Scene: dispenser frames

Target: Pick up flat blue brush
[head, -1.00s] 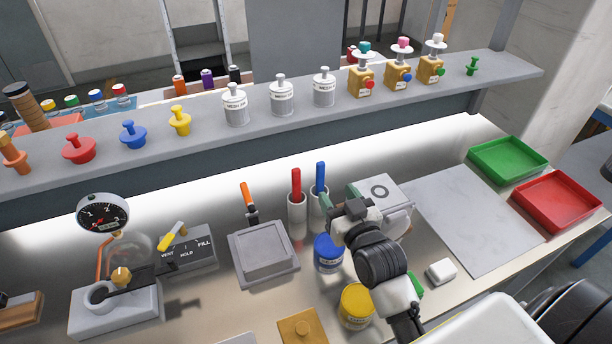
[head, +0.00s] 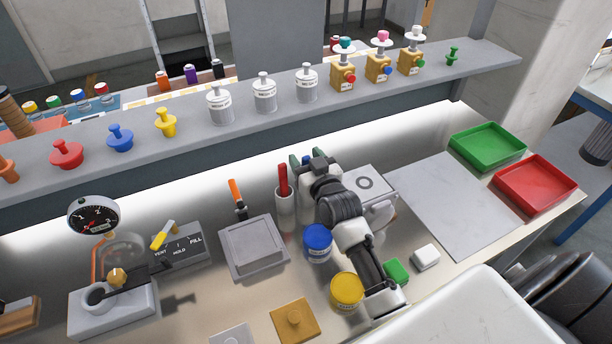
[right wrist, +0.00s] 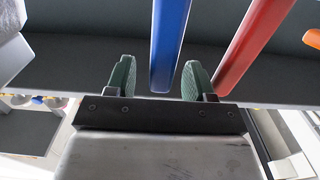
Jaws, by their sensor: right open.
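The flat blue brush (head: 306,160) stands beside the red-handled brush (head: 283,180) and is mostly hidden behind my right arm in the head view. My right gripper (head: 307,158) is open, with its green fingers on either side of the blue handle. In the right wrist view, the blue handle (right wrist: 169,40) comes down between the two green fingers of the gripper (right wrist: 158,80), with gaps on both sides and the right finger closer. The brush's lower end and its cup are hidden. My left gripper is not in view.
The red handle (right wrist: 255,40) is close to the right finger in the wrist view. A white cup (head: 285,207) holds the red brush. A blue jar (head: 317,243) and a yellow jar (head: 346,292) stand near my arm. The grey shelf (head: 330,108) runs behind.

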